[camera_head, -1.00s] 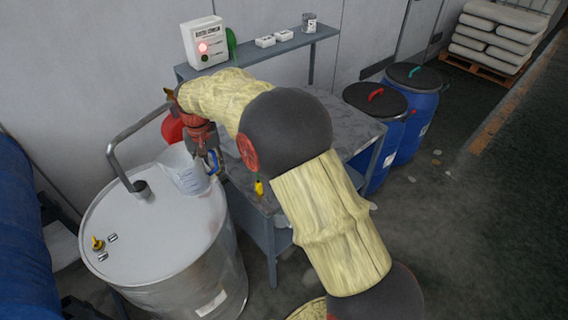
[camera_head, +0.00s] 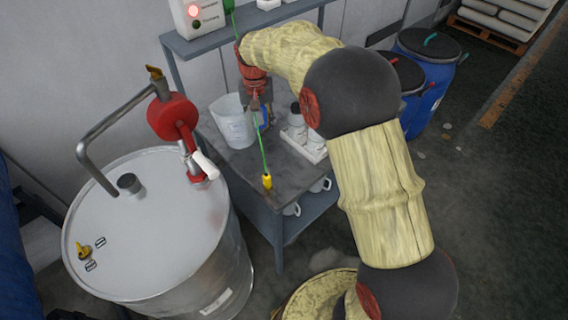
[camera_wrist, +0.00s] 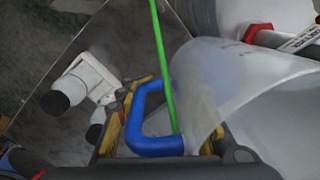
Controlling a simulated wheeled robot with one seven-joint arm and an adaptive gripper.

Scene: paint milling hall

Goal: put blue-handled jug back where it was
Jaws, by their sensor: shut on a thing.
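The blue-handled jug (camera_head: 230,124) is a translucent white vessel, upright over the left back part of the grey work table (camera_head: 262,163). I cannot tell whether its base touches the table top. My gripper (camera_head: 262,117) is shut on the jug's blue handle, on the jug's right side. In the wrist view the blue handle (camera_wrist: 150,118) sits between the yellow-padded fingers, and the translucent jug wall (camera_wrist: 225,80) fills the right side. A green cord (camera_head: 259,142) with a yellow end (camera_head: 267,181) hangs close beside the handle.
White bottles (camera_head: 297,124) stand in a tray right of the gripper. A steel drum (camera_head: 150,225) with a red pump (camera_head: 172,116) and bent pipe stands left of the table. A raised shelf (camera_head: 235,30) runs behind. Blue barrels (camera_head: 424,95) stand at the right.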

